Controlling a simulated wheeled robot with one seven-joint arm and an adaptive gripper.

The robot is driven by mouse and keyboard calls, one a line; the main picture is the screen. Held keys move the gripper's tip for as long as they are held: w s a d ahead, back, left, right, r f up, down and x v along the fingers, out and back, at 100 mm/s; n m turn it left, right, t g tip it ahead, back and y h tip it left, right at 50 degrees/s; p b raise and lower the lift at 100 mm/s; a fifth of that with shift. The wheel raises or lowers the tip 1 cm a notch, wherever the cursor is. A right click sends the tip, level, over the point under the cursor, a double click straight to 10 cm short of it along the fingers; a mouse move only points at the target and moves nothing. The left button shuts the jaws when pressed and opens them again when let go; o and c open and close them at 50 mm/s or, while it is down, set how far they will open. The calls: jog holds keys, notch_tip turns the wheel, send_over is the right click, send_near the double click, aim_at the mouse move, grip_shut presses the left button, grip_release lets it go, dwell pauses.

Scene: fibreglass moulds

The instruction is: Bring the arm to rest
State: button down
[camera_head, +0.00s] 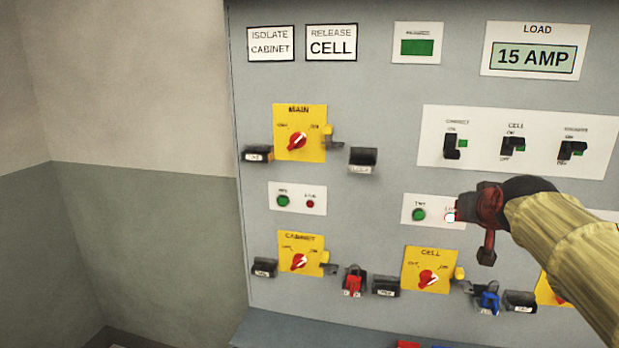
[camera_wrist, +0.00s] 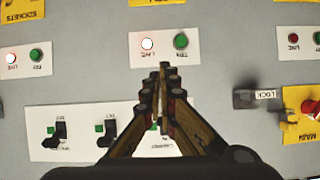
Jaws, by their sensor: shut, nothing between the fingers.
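My gripper (camera_head: 484,218) is in front of the grey control panel (camera_head: 375,100), at the right of the head view, beside the small white plate (camera_head: 414,216) with a green button and a lit white lamp. Part of that plate is hidden behind it. My arm comes in from the lower right in a tan sleeve. In the wrist view, which shows the panel upside down, my gripper (camera_wrist: 163,75) is shut with its fingers together and empty. Its tips show just below the white plate (camera_wrist: 165,62) with the lit lamp and green button. I cannot tell whether they touch the panel.
Yellow rotary switches marked MAIN (camera_head: 300,132), CABINET (camera_head: 300,262) and CELL (camera_head: 430,270) stick out from the panel. A red padlock (camera_head: 353,281) and a blue padlock (camera_head: 488,299) hang low. A white plate with black toggle switches (camera_head: 515,145) is above my gripper. Bare wall (camera_head: 130,200) lies left.

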jog(key=s+a+f+n+g+y, duration=0.1)
jog(key=s+a+f, duration=0.4)
jog(key=s, duration=0.5)
jog(key=s+a+f+n+g+y, duration=0.1)
jog(key=s+a+f+g, duration=0.2)
jog(key=s+a+f, duration=0.3)
jog(key=s+a+f+n+g+y+p, duration=0.1)
jog(key=s+a+f, duration=0.4)
jog(key=s+f, duration=0.6)
jog(key=s+g, duration=0.1)
jog(key=s, duration=0.2)
jog(key=shift+s+a+f, duration=0.15)
jog(key=shift+s+a, duration=0.25)
jog(key=c, duration=2.6)
grip_release()
